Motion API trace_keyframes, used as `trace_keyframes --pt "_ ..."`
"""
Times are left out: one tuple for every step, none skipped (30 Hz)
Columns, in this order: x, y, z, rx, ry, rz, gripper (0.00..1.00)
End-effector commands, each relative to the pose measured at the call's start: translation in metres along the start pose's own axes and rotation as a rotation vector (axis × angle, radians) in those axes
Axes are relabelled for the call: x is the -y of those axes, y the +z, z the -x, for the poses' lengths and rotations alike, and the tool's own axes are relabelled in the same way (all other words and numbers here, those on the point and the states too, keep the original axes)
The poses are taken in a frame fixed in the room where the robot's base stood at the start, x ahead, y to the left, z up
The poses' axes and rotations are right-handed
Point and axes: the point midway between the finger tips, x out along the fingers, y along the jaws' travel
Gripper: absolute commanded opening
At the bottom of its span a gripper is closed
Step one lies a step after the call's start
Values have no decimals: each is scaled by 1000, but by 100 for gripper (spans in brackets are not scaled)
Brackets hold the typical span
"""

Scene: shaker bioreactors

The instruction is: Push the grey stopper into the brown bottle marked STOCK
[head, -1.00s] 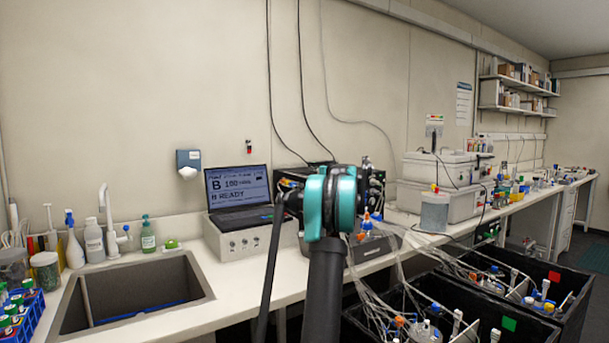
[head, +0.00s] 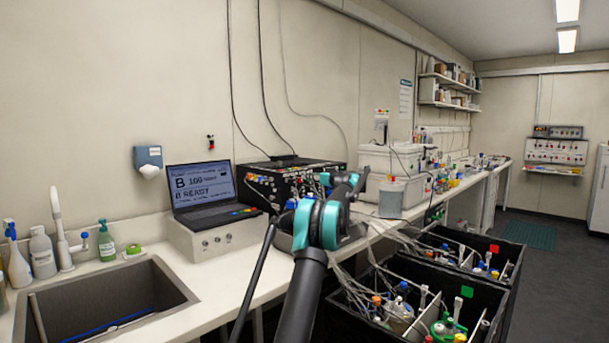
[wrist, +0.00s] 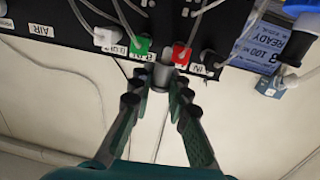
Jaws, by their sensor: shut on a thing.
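In the wrist view my gripper (wrist: 160,84) has its fingertips closed around a small grey piece, which looks like the grey stopper (wrist: 161,72). The fingers partly cover it. It shows in front of a black panel with green and red connectors, apart from it as far as I can tell. In the head view my arm's teal joints hide the gripper's fingers and the stopper. I cannot make out a brown bottle marked STOCK in either view; no bottle label there is readable.
Black crates (head: 350,300) full of bottles and tubing stand at the lower right. The counter (head: 240,285) holds a sink (head: 110,300), a laptop (head: 205,190), and a black connector box (head: 290,180). Thin tubes hang between box and crates. Open floor (head: 530,270) lies at right.

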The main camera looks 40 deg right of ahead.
Motion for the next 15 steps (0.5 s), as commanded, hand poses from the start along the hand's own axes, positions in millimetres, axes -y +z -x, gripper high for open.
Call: trace_keyframes --pt "0 3 0 0 0 0 0" --pt "0 4 -1 0 0 0 0" --pt "0 7 -1 0 0 0 0" --pt "0 9 -1 0 0 0 0" --pt "0 11 -1 0 0 0 0" --pt "1 14 -1 0 0 0 0" --pt "1 16 -1 0 0 0 0" --pt "1 18 -1 0 0 0 0" --pt "1 21 -2 0 0 0 0" --pt "1 24 -2 0 1 0 0" --pt "1 26 -2 0 1 0 0" --pt "1 29 -2 0 1 0 0" --pt "1 31 -2 0 1 0 0" --pt "1 33 -2 0 1 0 0" --pt "1 36 -2 0 1 0 0"
